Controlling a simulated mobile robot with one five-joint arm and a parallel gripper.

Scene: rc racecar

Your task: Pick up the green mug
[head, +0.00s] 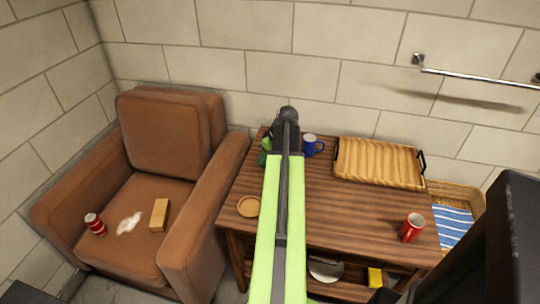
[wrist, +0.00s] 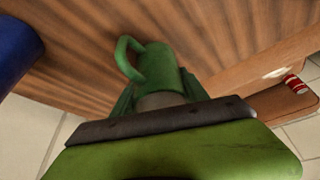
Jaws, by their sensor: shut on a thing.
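The green mug (wrist: 158,68) is in the middle of the wrist view, with its handle toward the upper left. My gripper (wrist: 160,94) has a dark green finger on each side of the mug's body and is shut on it. In the head view my arm hides most of this spot, and only bits of green show just left of the arm at the table's far left corner. I cannot tell whether the mug touches the wooden table (head: 340,215) or is clear of it.
A blue mug (head: 309,145) stands close by, right of my arm. A brown armchair (head: 165,140) adjoins the table's left side.

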